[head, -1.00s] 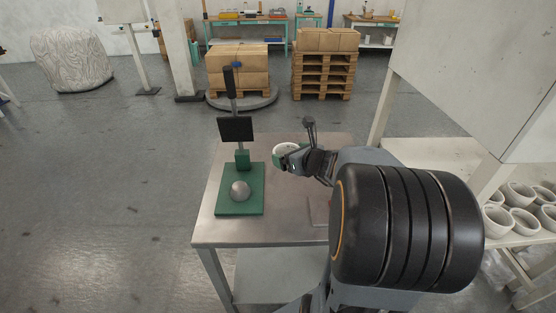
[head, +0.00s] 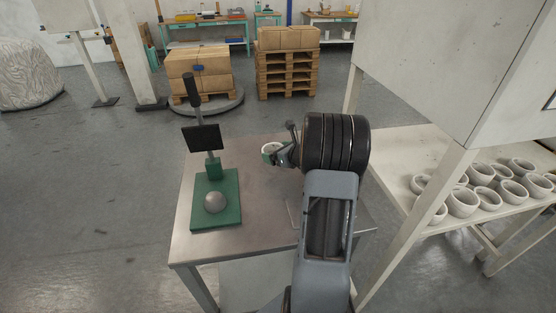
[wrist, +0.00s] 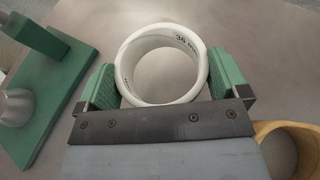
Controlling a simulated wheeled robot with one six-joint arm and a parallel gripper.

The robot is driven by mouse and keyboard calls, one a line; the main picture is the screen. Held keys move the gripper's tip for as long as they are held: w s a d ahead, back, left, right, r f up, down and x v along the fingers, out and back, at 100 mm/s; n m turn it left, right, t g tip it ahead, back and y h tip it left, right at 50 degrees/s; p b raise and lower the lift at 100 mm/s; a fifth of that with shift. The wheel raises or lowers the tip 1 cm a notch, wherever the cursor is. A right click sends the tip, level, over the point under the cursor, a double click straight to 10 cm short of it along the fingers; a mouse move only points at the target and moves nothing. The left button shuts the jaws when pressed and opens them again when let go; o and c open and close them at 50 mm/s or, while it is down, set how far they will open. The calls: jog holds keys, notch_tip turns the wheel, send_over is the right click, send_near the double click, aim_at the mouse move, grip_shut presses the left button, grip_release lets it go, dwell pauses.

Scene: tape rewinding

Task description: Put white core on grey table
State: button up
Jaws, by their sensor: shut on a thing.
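The white core (wrist: 127,78) is a short ring with "36 mm" printed on its inner wall, its open end facing the wrist camera. My gripper (wrist: 160,82) is shut on it, with one green pad on each side. In the head view my gripper (head: 274,153) and the white core (head: 268,147) are over the grey table (head: 255,215), right of the green press base. I cannot tell whether the core touches the tabletop. Part of the table is hidden behind my arm.
A green-based press (head: 230,214) with a metal dome stands on the table's left part. A tan ring (wrist: 262,131) lies at lower right in the wrist view. Several white cores (head: 463,202) sit on a pale shelf at right. The table's middle is clear.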

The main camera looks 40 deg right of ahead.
jog(key=shift+w+d+f, duration=0.15)
jog(key=shift+d+f, duration=0.1)
jog(key=shift+f, duration=1.7)
jog(key=shift+f, duration=0.1)
jog(key=shift+f+b, duration=0.15)
jog(key=shift+b, duration=0.15)
jog(key=o, duration=0.6)
jog(key=shift+c, duration=0.2)
jog(key=shift+r, duration=0.2)
